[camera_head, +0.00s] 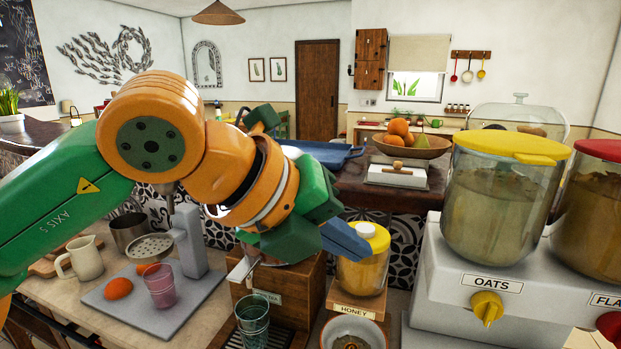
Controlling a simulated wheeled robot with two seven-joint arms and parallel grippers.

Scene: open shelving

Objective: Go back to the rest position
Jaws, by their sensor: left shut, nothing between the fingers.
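My left arm, green and orange, comes in from the left and reaches across the middle of the head view. My left gripper (346,241) is at its end, with blue fingers shut and nothing held. It is in the air, in front of the yellow-lidded honey jar (361,272) in the picture and above the wooden dispenser box (302,287). Whether it touches either cannot be told. The arm hides part of the counter behind it. My right gripper is not in view.
An oats dispenser (498,210) and a red-lidded dispenser (598,225) stand at the right. A glass (253,322) and bowl (353,333) are below. A pink cup (160,287), oranges (118,288) and white jug (86,259) are at the lower left. A fruit bowl (412,147) stands behind.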

